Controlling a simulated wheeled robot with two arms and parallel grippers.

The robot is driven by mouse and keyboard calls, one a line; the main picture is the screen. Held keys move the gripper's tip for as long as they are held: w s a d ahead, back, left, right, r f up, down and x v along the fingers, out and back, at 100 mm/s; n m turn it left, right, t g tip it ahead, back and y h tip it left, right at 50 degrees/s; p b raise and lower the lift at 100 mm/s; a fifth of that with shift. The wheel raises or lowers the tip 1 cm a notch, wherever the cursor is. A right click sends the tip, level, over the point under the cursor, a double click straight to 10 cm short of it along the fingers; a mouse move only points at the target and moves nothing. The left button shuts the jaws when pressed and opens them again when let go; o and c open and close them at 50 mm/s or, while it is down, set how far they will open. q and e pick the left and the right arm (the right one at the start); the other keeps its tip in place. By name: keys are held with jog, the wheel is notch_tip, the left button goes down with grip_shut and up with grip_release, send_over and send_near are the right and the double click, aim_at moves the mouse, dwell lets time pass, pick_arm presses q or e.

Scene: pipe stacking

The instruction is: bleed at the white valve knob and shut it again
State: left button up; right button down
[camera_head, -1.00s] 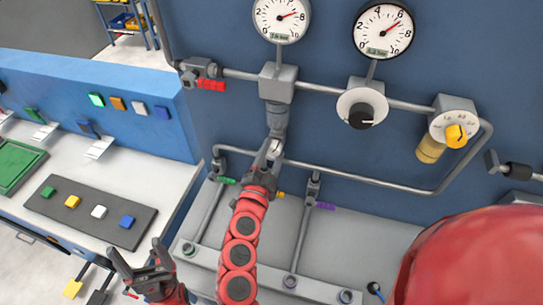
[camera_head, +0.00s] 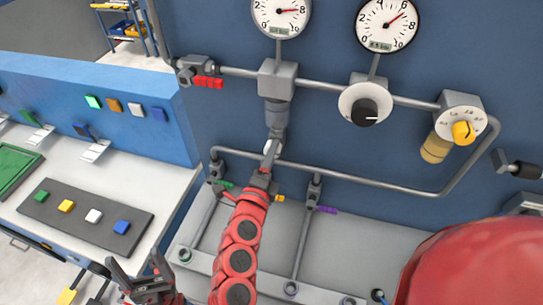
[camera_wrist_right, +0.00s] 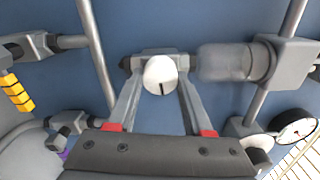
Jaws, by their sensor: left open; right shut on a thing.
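The white valve knob (camera_wrist_right: 160,75) is round with a dark slot, upright in the right wrist view. It sits on a grey fitting below the first gauge's block (camera_head: 278,80). My right gripper (camera_head: 270,150) is shut on the knob, one finger on each side; in the head view its fingers mostly hide the knob. My left gripper (camera_head: 143,277) is open and empty at the bottom left, away from the valve. The left gauge (camera_head: 280,12) has its red needle pointing right, and the right gauge (camera_head: 387,24) has its needle pointing up and right.
A black knob (camera_head: 365,113) and a yellow knob (camera_head: 463,132) are on the pipe to the right. A red-handled valve (camera_head: 207,82) is at the left. Green, orange and purple handles (camera_head: 326,210) are on the lower pipes. A button board (camera_head: 85,217) lies on the bench.

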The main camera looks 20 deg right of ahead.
jog(key=shift+f+m, duration=0.1)
jog(key=shift+m, duration=0.5)
jog(key=shift+c, duration=1.5)
grip_release()
jog(key=b+v, duration=0.4)
jog(key=v, duration=1.3)
jog(key=shift+s, duration=0.2)
jog(key=shift+a, duration=0.15)
